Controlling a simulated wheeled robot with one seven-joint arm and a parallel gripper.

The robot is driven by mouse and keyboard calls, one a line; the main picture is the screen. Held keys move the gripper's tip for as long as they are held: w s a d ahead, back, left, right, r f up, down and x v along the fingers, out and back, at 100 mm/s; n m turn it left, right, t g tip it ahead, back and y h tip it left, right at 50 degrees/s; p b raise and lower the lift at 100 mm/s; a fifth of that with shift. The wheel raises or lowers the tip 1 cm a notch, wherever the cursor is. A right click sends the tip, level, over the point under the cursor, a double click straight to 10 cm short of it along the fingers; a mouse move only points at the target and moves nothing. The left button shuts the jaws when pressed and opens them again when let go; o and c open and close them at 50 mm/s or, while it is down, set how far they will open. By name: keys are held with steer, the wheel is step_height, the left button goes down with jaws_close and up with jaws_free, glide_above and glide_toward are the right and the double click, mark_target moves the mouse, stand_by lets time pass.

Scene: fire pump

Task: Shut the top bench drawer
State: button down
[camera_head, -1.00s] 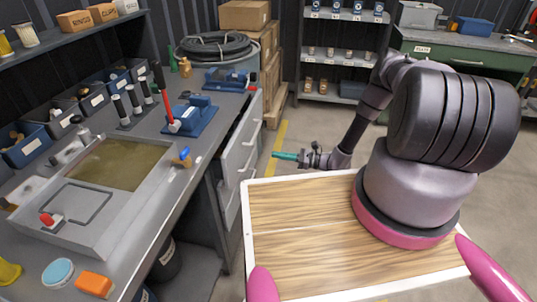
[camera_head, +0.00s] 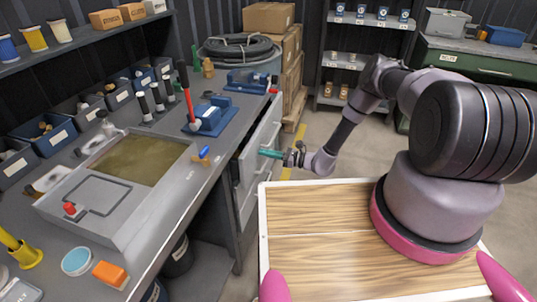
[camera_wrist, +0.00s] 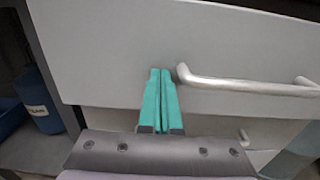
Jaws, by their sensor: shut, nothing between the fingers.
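The top bench drawer (camera_head: 264,126) has a light grey front on the right side of the workbench. It appears to stand out from the bench, though how far is hard to tell. In the wrist view, the top drawer's front (camera_wrist: 110,40) fills the upper part, with a silver bar handle (camera_wrist: 245,86) to the right of my fingers. My gripper (camera_head: 264,152) has teal fingers, shut and empty, pointing at the drawer front. In the wrist view, my gripper (camera_wrist: 161,73) is just left of the handle's end, over the lower part of the front; contact cannot be told.
A lower drawer (camera_wrist: 215,124) shows beneath the top one. The workbench (camera_head: 180,205) carries a sink, bins and blue vises. Cardboard boxes (camera_head: 270,17) and a shelf rack (camera_head: 345,60) stand behind. Open floor lies right of the drawers.

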steer(key=shift+a, duration=0.1)
steer(key=x, duration=0.3)
steer(key=shift+a, duration=0.35)
steer(key=shift+w+a+r, duration=0.1)
steer(key=shift+w+a, duration=0.15)
steer(key=shift+a, duration=0.1)
